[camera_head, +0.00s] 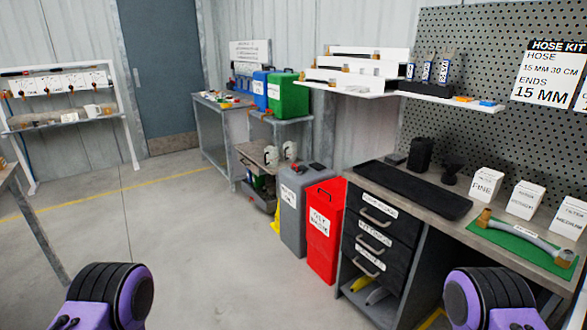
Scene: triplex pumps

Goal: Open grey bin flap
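The grey bin (291,212) stands upright on the floor in the middle of the view, left of the red bin (325,228). A white label is on its front. Its top (303,171) has small dark parts and looks closed, but the flap is too small to make out clearly. Purple and black parts of my two arms show at the bottom left and bottom right. Neither gripper is in view, and nothing of mine touches the grey bin.
A workbench (425,235) with drawers stands right of the red bin, with white boxes and a hose on a green mat (521,243). A low cart (262,158) and a yellow object (275,220) are beside the grey bin. The floor in front is clear.

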